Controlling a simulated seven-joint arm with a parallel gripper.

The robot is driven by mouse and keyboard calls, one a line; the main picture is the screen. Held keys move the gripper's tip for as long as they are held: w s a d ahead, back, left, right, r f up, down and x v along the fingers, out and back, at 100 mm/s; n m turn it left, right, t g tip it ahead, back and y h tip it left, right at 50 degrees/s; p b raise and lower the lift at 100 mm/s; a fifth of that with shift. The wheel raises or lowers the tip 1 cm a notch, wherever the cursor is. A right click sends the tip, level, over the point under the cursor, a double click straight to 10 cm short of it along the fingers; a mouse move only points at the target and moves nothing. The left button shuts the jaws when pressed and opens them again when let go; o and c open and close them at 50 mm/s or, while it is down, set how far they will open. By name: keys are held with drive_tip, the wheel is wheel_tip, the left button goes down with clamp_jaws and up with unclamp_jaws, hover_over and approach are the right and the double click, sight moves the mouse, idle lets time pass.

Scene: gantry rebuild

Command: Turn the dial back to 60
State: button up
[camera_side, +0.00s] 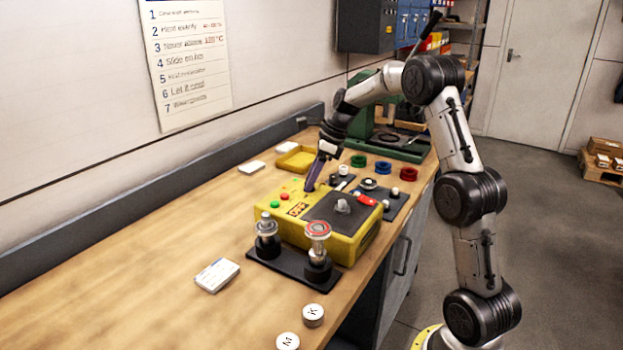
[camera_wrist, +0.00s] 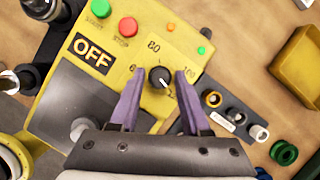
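The yellow box (camera_side: 350,246) on the bench has a black dial (camera_wrist: 160,77) with a white mark toward its lower right. Beside the dial are a printed 80 (camera_wrist: 153,46) above and a label starting with 6 at left, partly covered by a finger. Another label at right is hard to read. My gripper (camera_wrist: 160,74) has purple fingers on either side of the dial, with yellow panel showing in the gaps. In the side view my gripper (camera_side: 309,186) points down at the box's back end; the dial is hidden there.
An OFF sign (camera_wrist: 92,54), a green button (camera_wrist: 101,8) and a red button (camera_wrist: 128,27) are on the box. A dark tray (camera_wrist: 228,116) of small parts and a yellow tray (camera_wrist: 302,66) lie nearby. A black stand (camera_side: 290,268) is in front of the box.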

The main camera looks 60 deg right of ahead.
clamp_jaws()
